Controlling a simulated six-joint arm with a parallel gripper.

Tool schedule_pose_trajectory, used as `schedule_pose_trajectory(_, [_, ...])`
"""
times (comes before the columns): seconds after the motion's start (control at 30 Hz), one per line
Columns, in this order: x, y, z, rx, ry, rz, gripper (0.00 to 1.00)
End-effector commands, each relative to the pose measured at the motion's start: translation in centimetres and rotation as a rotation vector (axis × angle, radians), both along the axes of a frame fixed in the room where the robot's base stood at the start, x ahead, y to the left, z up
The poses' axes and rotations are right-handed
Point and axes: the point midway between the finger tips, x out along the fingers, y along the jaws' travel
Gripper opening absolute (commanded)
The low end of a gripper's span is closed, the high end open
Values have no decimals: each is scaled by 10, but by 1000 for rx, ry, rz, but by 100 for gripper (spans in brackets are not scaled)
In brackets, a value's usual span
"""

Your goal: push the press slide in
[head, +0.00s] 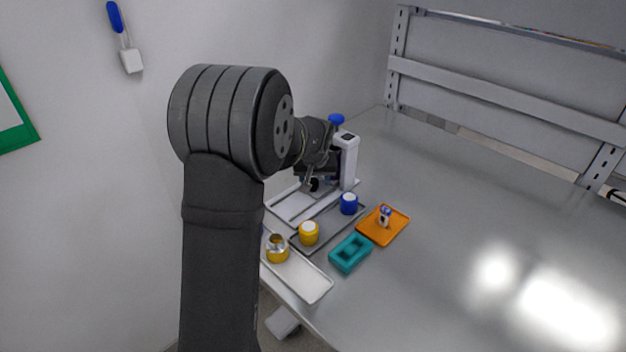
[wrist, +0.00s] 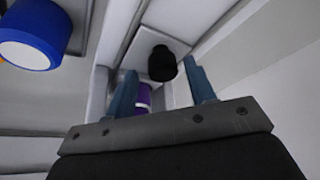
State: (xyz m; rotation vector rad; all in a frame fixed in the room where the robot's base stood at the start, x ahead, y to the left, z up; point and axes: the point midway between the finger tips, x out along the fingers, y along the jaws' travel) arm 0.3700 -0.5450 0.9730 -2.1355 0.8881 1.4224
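The white press (head: 348,158) with a blue knob on top stands behind a pale base plate (head: 290,205) in the head view. A black knob (head: 313,185) sits low in front of the press, and a black knob (wrist: 162,64) also shows in the wrist view on a pale flat part; I take it to be the slide's knob. My gripper (wrist: 160,66) is open, its two blue-grey fingers apart on either side of the knob in the picture. Contact cannot be told. A purple piece (wrist: 143,96) shows between the fingers. My arm hides part of the press.
A blue jar (head: 349,204) and a yellow jar (head: 309,233) with white tops stand on a grey tray. The right table is clear.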

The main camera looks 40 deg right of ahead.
Motion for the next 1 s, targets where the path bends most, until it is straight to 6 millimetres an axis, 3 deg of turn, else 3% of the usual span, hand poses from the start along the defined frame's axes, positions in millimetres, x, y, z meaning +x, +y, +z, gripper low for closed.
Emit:
schedule_pose_trajectory(0.37, [-2, 3, 8, 1, 0, 1, 50])
schedule_pose_trajectory(1.0, [-40, 41, 136, -1, 0, 1, 50])
